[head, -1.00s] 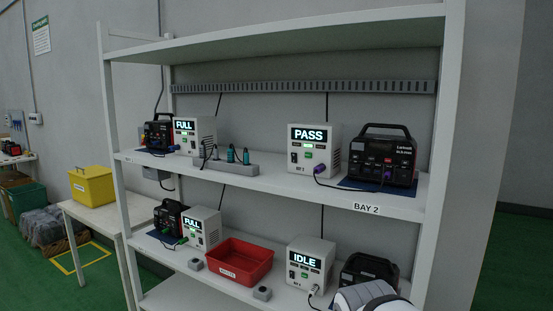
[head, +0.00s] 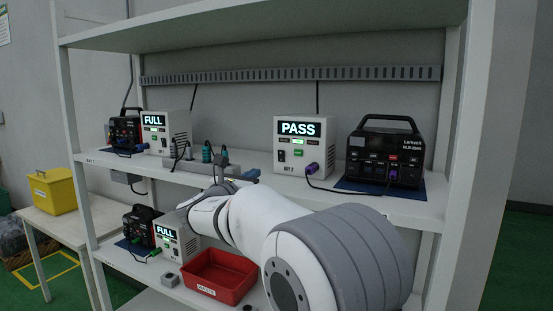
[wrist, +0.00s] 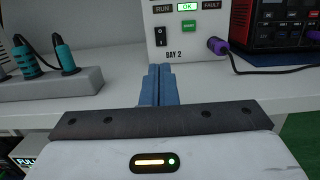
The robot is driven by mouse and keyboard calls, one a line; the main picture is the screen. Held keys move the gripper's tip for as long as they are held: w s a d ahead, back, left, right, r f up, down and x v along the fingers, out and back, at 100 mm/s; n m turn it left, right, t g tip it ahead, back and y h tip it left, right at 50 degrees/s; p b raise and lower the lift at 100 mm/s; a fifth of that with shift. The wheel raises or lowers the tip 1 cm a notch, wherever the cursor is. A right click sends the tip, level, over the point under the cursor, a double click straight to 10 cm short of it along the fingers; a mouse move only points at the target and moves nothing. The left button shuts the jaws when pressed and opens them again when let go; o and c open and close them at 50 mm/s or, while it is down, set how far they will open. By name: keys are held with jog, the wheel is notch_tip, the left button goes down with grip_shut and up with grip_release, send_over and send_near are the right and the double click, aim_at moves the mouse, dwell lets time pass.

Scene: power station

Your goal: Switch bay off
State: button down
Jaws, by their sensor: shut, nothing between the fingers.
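The white bay 2 unit (head: 304,146) stands on the upper shelf, its display reading PASS. In the wrist view the unit (wrist: 205,50) carries a BAY 2 label, a lit green OK lamp, a green button (wrist: 190,26) and a black rocker switch (wrist: 160,36). My gripper (wrist: 157,70) has blue fingers held together, empty. In the wrist view they point at the unit's front, just below the switch, seemingly short of it. A purple plug (wrist: 218,45) sits in the unit's right side of the front, its cable running to the black power station (head: 385,155).
A socket strip with teal plugs (wrist: 32,62) lies left of the unit. Another unit reading FULL (head: 165,133) stands further left. A red bin (head: 218,277) and a second FULL unit (head: 180,240) are on the lower shelf. My arm hides the IDLE unit's place.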

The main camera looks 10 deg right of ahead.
aim_at(281, 153)
jog(key=shift+r, duration=0.15)
jog(key=p+x, duration=0.3)
jog(key=x, duration=1.1)
jog(key=shift+d, duration=0.1)
